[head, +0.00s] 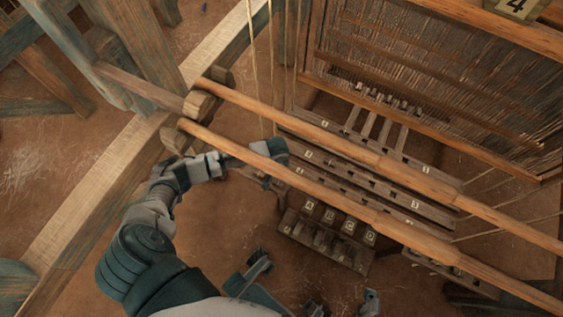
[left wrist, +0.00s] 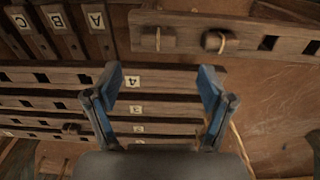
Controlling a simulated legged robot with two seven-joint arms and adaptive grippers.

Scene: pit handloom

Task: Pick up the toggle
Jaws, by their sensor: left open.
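In the left wrist view a short, dark wooden toggle-like piece (left wrist: 220,41) with a pale cord around it lies against a slotted wooden bar (left wrist: 185,40). I cannot tell for sure that it is the toggle. A similar small dark knob (left wrist: 72,128) shows at the lower left on the slotted slats. My left gripper (left wrist: 162,85) is open, with its blue fingertips apart over the numbered slats and nothing between them. The piece with the cord is beyond the fingertips, near the right one. In the head view my left gripper (head: 272,168) is partly hidden by a long pole.
Two long round poles (head: 300,128) cross the head view diagonally above the slotted bars. A block with lettered pedals (head: 325,235) stands below them. Warp threads and a frame (head: 430,60) fill the upper right. Bare earth floor (head: 60,180) shows at left.

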